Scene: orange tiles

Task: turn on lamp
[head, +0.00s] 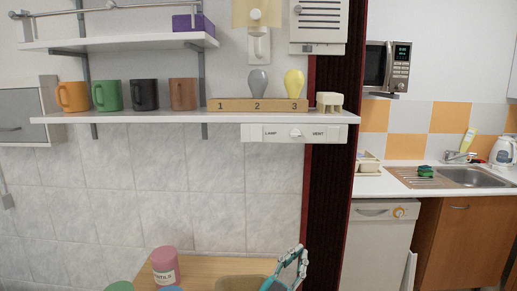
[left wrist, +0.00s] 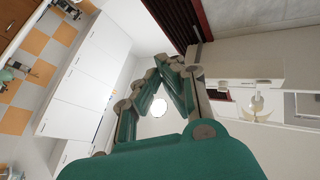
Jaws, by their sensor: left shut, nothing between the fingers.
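A white switch panel (head: 270,133) marked LAMP and VENT is fixed under the lower shelf, with a small knob (head: 296,133) between the words. Above the shelf, a wall lamp with a beige shade (head: 270,12) and a white bulb (head: 256,14) hangs on the wall. The bulb does not clearly look lit. My left gripper (head: 298,252) is low at the bottom edge of the head view, below the panel and apart from it. In the left wrist view its green fingers (left wrist: 173,64) meet at the tips, with nothing between them. My right gripper is not in view.
On the lower shelf (head: 170,117) stand several mugs and a numbered wooden holder (head: 230,104) with a grey bulb (head: 258,81) and a yellow bulb (head: 293,83). A pink canister (head: 165,262) stands on the wooden table (head: 205,266). The wall between shelf and table is clear.

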